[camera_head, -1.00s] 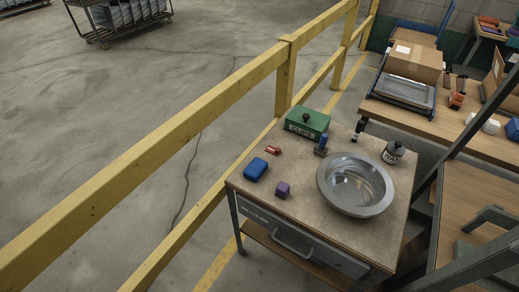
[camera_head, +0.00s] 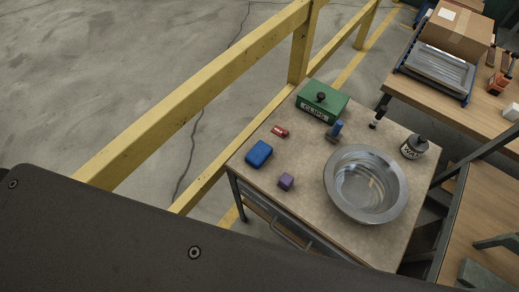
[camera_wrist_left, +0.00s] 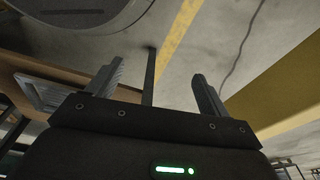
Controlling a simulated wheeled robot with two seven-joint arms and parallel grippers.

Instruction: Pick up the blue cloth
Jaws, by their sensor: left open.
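The blue cloth (camera_head: 259,154) looks like a small folded block. It lies at the left side of a small worktable (camera_head: 262,184) in the head view, with nothing on top of it. My left gripper (camera_wrist_left: 158,69) shows only in the left wrist view. Its two fingers are spread apart with nothing between them. The cloth is not in the left wrist view, so the exact distance between gripper and cloth cannot be told. My right gripper is in neither view.
A purple cube (camera_head: 286,181), a red item (camera_head: 279,131), a green box (camera_head: 322,102), a metal bowl (camera_head: 366,184) and a dark bottle (camera_head: 414,147) share the tabletop. A yellow railing (camera_head: 200,92) runs along the table's left. A dark part of my arm covers the lower left.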

